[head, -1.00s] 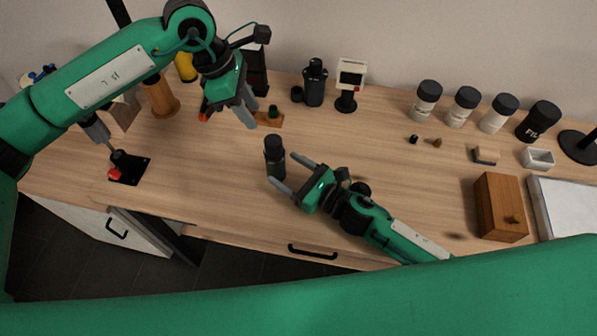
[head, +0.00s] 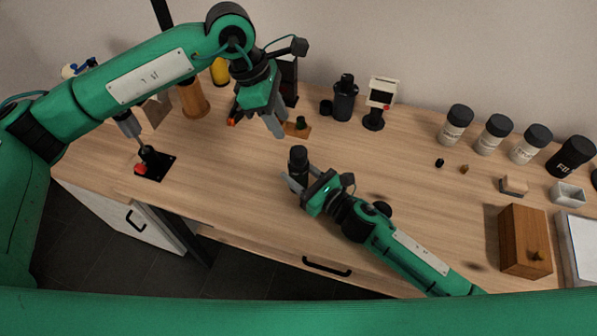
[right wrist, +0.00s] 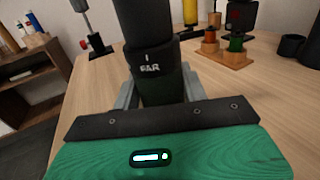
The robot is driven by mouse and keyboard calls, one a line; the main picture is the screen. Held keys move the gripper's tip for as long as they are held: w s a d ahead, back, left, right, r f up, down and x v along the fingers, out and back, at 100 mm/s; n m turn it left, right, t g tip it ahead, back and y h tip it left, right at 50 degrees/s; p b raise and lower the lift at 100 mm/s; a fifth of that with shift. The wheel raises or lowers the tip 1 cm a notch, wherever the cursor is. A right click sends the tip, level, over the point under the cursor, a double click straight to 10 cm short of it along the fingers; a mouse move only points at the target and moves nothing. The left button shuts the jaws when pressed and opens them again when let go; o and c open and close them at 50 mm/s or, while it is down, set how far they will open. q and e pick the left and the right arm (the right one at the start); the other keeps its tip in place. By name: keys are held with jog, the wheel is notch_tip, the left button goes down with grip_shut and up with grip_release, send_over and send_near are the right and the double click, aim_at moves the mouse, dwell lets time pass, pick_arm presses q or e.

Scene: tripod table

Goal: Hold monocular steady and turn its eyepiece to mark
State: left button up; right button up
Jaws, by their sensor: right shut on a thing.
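The monocular (head: 298,157) is a dark upright cylinder on the table, with a black eyepiece on top. In the right wrist view the monocular (right wrist: 160,84) fills the middle, with a white tick and the word FAR on its body; its top is cut off by the frame. My right gripper (head: 296,180) is shut on the monocular's lower part, with one finger on each side. My left gripper (head: 258,126) is open and empty, fingers pointing down, above the table to the left of and behind the monocular.
A small wooden stand (head: 299,129) is just behind the monocular. A dark bottle (head: 344,100) and a small white-screened device (head: 380,95) stand at the back. White jars (head: 457,126) and a wooden box (head: 523,241) are at right.

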aim_at(298, 151)
pick_arm(q)
jog(key=o, duration=0.4)
jog(key=shift+d, duration=0.1)
jog(key=shift+c, duration=0.2)
jog(key=d+r+m+y, duration=0.1)
jog(key=d+m+y, duration=0.3)
jog(key=m, duration=0.5)
jog(key=shift+t, duration=0.3)
jog(key=f, duration=1.1)
jog(key=shift+s+f, duration=0.2)
jog(key=shift+s, duration=0.15)
jog(key=c, duration=1)
